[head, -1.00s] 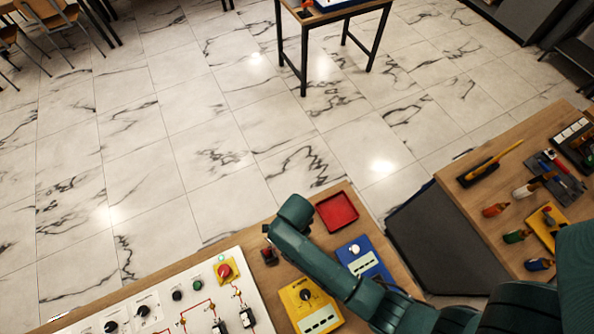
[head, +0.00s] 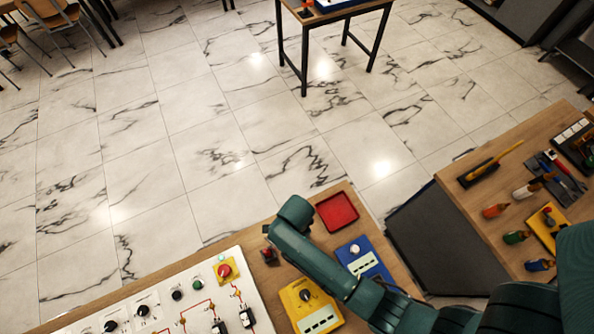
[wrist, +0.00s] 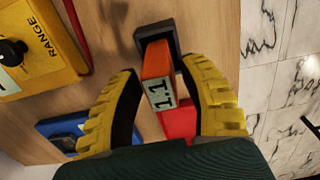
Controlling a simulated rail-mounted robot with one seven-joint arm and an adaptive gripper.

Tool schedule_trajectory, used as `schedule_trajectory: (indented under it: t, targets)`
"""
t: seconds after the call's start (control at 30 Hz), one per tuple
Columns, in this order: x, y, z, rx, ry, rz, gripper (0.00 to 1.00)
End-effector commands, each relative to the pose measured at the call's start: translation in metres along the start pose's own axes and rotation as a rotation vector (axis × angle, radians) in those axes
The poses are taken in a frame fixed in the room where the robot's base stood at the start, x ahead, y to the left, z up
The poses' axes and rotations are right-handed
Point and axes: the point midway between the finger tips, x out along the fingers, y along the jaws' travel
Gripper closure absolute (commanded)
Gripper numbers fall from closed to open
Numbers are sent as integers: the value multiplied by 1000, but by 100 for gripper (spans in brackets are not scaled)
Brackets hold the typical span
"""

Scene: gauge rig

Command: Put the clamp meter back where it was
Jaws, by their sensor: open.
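The clamp meter (wrist: 157,72), an orange body with a display reading 1.1, shows in the wrist view. Its far end meets a dark square holder (wrist: 150,30) on the wooden bench; whether it is fully seated, I cannot tell. My gripper (wrist: 163,75) is open, with one yellow finger on each side of the meter. A gap shows on the left; the right finger is very close to it, and contact is unclear. In the head view, my arm hides most of the gripper; a small dark-red item (head: 268,254) stands beside it, perhaps the meter.
A red tray (head: 337,212), a blue box (head: 364,260) and a yellow range box (head: 311,305) stand close by on the bench. A white circuit panel (head: 160,308) lies left. A tool bench (head: 480,200) is at right. A red cable (wrist: 76,37) shows in the wrist view.

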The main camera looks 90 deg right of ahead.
Motion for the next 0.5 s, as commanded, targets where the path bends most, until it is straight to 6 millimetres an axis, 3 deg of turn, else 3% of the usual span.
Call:
schedule_trajectory:
  t: [0.3, 0.5]
  targets:
    - [-79, 0, 0, 0, -2, -4, 57]
    - [-106, 0, 0, 0, 0, -1, 57]
